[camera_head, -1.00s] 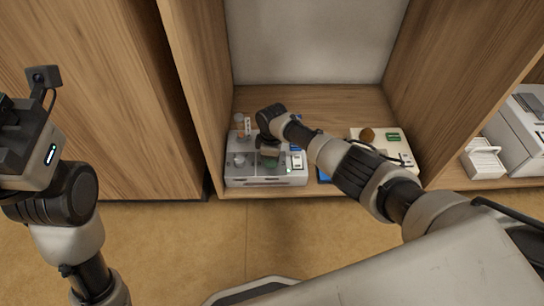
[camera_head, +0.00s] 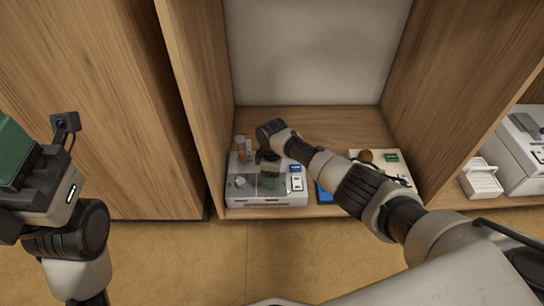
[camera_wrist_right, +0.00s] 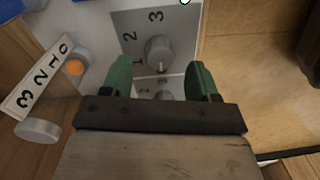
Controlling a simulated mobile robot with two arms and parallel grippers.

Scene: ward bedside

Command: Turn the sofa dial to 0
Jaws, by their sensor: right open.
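A grey control box (camera_head: 265,202) stands on the shelf in the head view. In the right wrist view, a round grey dial (camera_wrist_right: 158,53) sits on its panel (camera_wrist_right: 128,22) with the numbers 1, 2 and 3 around it. A second dial (camera_wrist_right: 165,95) is partly hidden below it by my gripper. No sofa label is readable. My right gripper (camera_wrist_right: 158,66) is open, its green fingers on either side of the upper dial in the picture; contact cannot be told. It also shows over the box in the head view (camera_head: 269,181). My left gripper (camera_head: 14,152) is at the left edge, mostly cut off.
Another knob (camera_head: 240,182) and a white switch (camera_head: 297,184) sit on the box. A cream box (camera_head: 385,160) stands right. Wooden cabinet walls (camera_head: 190,90) flank the shelf.

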